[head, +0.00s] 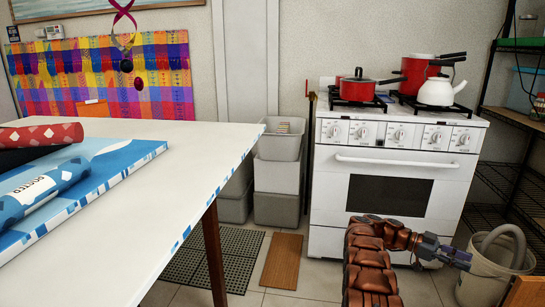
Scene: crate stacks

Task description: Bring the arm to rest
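My arm, copper-brown and segmented, rises from the bottom of the head view and bends to the right. My gripper (458,257) is at its end, low in front of the stove and next to a pale bin. It is small and seen from the side, so I cannot tell whether its fingers are open or shut. Nothing clearly shows in it. A stack of grey and white crates (277,177) stands against the back wall, left of the stove and well apart from my gripper.
The white stove (395,200) carries red pots (357,88) and a white kettle (442,91). The pale bin (487,274) and a dark shelf rack (520,125) stand at right. A white table (140,215) fills the left. Tiled floor shows between table and stove.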

